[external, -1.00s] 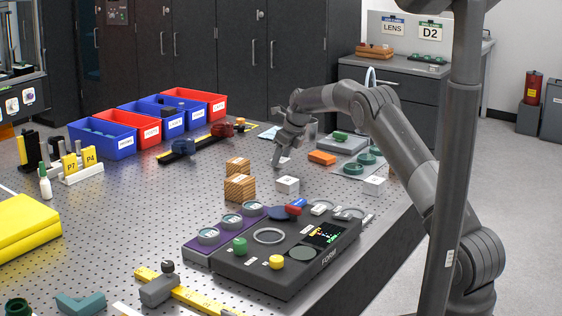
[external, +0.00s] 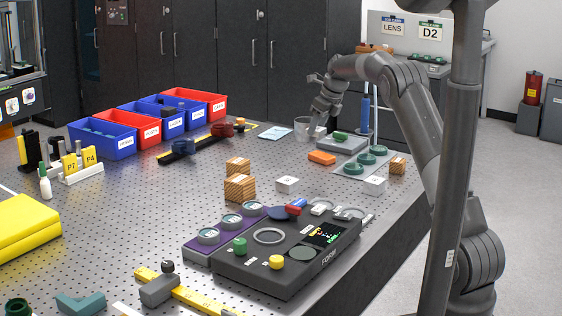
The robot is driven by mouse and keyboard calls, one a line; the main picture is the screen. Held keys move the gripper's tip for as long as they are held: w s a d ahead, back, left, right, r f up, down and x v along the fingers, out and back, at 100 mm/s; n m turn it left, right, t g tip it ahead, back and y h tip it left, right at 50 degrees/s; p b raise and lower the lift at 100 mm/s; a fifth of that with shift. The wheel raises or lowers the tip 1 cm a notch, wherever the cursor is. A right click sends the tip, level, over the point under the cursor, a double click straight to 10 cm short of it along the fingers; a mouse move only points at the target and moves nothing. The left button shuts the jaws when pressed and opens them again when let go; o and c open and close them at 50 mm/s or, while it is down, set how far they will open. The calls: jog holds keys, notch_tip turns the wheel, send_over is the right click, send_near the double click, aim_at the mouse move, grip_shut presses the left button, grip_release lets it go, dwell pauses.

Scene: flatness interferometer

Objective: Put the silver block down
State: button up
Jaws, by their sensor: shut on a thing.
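My gripper (external: 317,133) is at the far side of the perforated table, next to a clear glass cup (external: 302,127). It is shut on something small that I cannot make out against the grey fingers. Whether that is the silver block cannot be told from this view. A pale silver-white block (external: 287,184) sits on the table behind the black console, clear of my gripper. A similar pale block (external: 374,185) sits further right near the table edge, also clear of it.
A grey plate with a green knob (external: 350,143) and an orange block (external: 322,157) are near my gripper. A mat with green discs (external: 347,168) lies nearby. Wooden blocks (external: 239,187) and the black console (external: 275,262) stand nearer. The left middle of the table (external: 150,215) is clear.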

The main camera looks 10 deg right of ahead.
jog(key=shift+d+r, duration=0.15)
jog(key=shift+d, duration=0.1)
jog(key=s+a+n, duration=0.1)
jog(key=s+a, duration=0.2)
jog(key=a, duration=0.4)
jog(key=s+a+n, duration=0.1)
jog(key=s+a, duration=0.1)
jog(key=a, duration=0.6)
jog(key=n+g+y, duration=0.1)
jog(key=n+g, duration=0.2)
jog(key=n, duration=0.4)
send_over(122, 253)
jog(key=d, duration=0.2)
jog(key=f, duration=0.6)
jog(key=shift+w+f, duration=0.2)
jog(key=shift+s+a+f, duration=0.2)
jog(key=shift+a+f, duration=0.05)
jog(key=shift+f, duration=1.9)
